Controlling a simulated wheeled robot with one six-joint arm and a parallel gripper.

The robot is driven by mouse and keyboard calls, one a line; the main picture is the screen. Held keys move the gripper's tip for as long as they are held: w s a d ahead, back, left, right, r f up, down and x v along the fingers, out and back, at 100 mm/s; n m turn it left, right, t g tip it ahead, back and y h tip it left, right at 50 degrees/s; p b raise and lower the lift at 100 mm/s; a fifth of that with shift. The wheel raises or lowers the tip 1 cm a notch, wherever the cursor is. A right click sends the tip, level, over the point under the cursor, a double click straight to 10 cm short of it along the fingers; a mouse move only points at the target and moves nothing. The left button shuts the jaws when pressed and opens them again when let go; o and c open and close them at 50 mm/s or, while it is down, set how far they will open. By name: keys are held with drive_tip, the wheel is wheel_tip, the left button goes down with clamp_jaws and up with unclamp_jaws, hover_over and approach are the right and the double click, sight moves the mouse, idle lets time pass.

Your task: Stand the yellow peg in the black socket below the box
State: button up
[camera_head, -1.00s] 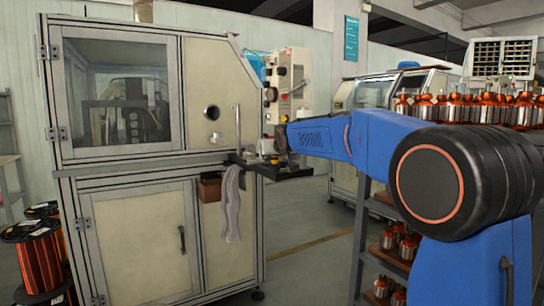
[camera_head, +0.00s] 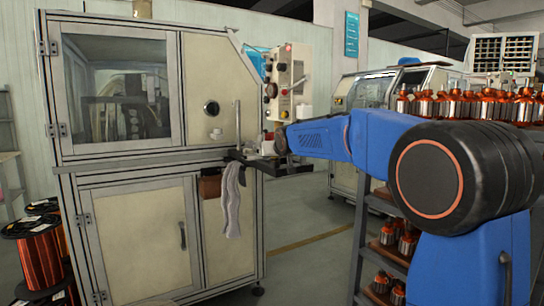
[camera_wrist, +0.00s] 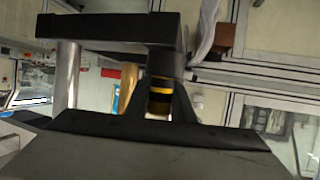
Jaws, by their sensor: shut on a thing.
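The yellow peg (camera_wrist: 159,90), with black bands, shows in the wrist view between the two black fingers of my gripper (camera_wrist: 161,99). My gripper is shut on it. Its far end meets or comes very close to a black block (camera_wrist: 163,32) at the end of a black bar; I cannot tell whether it is inside an opening there. The socket's mouth is not clearly visible. In the head view my gripper (camera_head: 277,146) is small beside the black shelf (camera_head: 290,168) on the machine's right side, and the peg cannot be made out. The control box (camera_head: 288,82) is above the shelf.
A silver post (camera_head: 238,118) rises from the shelf and is close to the fingers in the wrist view (camera_wrist: 66,75). A gold cylinder (camera_wrist: 128,84) appears beside the peg. A grey cloth (camera_head: 230,200) and brown box (camera_head: 210,187) hang below. A rack of armatures (camera_head: 465,105) stands at right.

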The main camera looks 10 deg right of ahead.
drive_tip(key=o, duration=1)
drive_tip(key=a+v, duration=0.1)
drive_tip(key=v, duration=1.6)
drive_tip(key=s+d+f+g, duration=0.2)
drive_tip(key=s+f+g, duration=0.1)
drive_tip(key=s+f, duration=0.8)
drive_tip(key=s+d+f+g, duration=0.2)
drive_tip(key=s+f, duration=1)
drive_tip(key=s, duration=0.6)
drive_tip(key=s+d+f+g, duration=0.3)
drive_tip(key=s+f, duration=0.9)
drive_tip(key=s, duration=0.3)
drive_tip(key=shift+s+d+m+g+h, duration=0.1)
drive_tip(key=shift+s+m+g+h, duration=0.2)
drive_tip(key=shift+h, duration=0.1)
